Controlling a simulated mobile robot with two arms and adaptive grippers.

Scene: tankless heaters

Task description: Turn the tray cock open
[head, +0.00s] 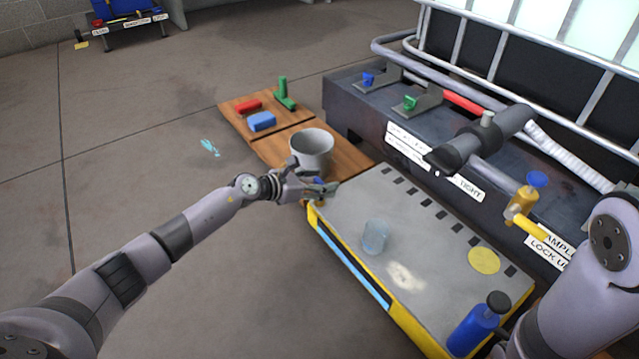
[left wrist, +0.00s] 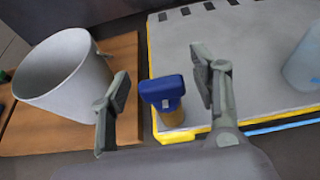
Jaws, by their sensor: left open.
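The tray cock (left wrist: 162,92) has a blue handle on a yellow-brown body at the corner of the grey tray (head: 345,205) with yellow edges. In the left wrist view, my left gripper (left wrist: 160,78) is open, with one finger on each side of the blue handle. I see gaps between the handle and both fingers. In the head view, my left gripper (head: 322,189) is at the tray's far left corner and mostly hides the cock. My right arm shows at the lower right, but its gripper is not in view.
A white bucket (head: 312,150) stands on wooden boards close beside my left gripper. A clear cup (head: 375,238) and a blue bottle (head: 474,328) stand on the tray. A second yellow valve (head: 522,203) with a blue knob is at right. The floor left is mostly clear.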

